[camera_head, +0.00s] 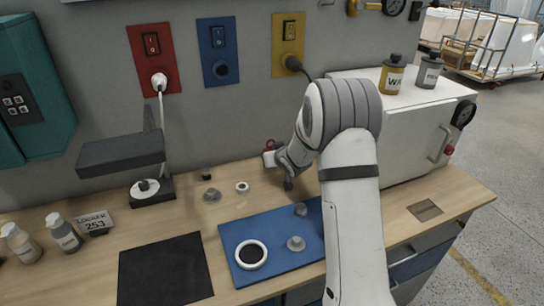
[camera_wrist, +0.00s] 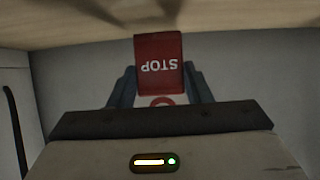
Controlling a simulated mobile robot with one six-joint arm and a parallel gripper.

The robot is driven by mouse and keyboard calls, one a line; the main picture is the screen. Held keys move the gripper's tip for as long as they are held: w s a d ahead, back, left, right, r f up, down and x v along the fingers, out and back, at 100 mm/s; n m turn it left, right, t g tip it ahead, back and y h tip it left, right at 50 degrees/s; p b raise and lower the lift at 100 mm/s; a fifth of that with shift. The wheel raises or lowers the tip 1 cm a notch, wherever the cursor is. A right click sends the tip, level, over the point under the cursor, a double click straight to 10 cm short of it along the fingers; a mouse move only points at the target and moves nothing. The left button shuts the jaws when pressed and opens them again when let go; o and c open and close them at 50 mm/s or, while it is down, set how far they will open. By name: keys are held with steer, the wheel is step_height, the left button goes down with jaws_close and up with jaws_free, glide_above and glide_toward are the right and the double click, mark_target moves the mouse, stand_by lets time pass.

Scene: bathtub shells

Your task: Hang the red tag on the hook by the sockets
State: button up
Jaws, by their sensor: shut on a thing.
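The red tag (camera_wrist: 160,65) is marked STOP, which reads upside down in the wrist view. Its red ring (camera_wrist: 162,101) shows at the gripper side. My gripper (camera_wrist: 160,88) is shut on the tag, with a dark finger on each side. In the head view, my gripper (camera_head: 277,157) is low near the back wall above the bench, and a bit of red tag (camera_head: 269,145) shows there. Red (camera_head: 153,57), blue (camera_head: 218,51) and yellow (camera_head: 288,45) socket plates are on the wall. A small metal piece (camera_head: 327,3) at the top edge may be the hook; it is cut off.
A desk lamp (camera_head: 121,153) stands left of my gripper. A white cabinet (camera_head: 420,125) with bottles on top stands right. A blue mat (camera_head: 240,232) with a white ring and knobs lies in front.

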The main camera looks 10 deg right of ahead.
steer(key=shift+r+p, duration=1.35)
steer(key=shift+r, duration=0.85)
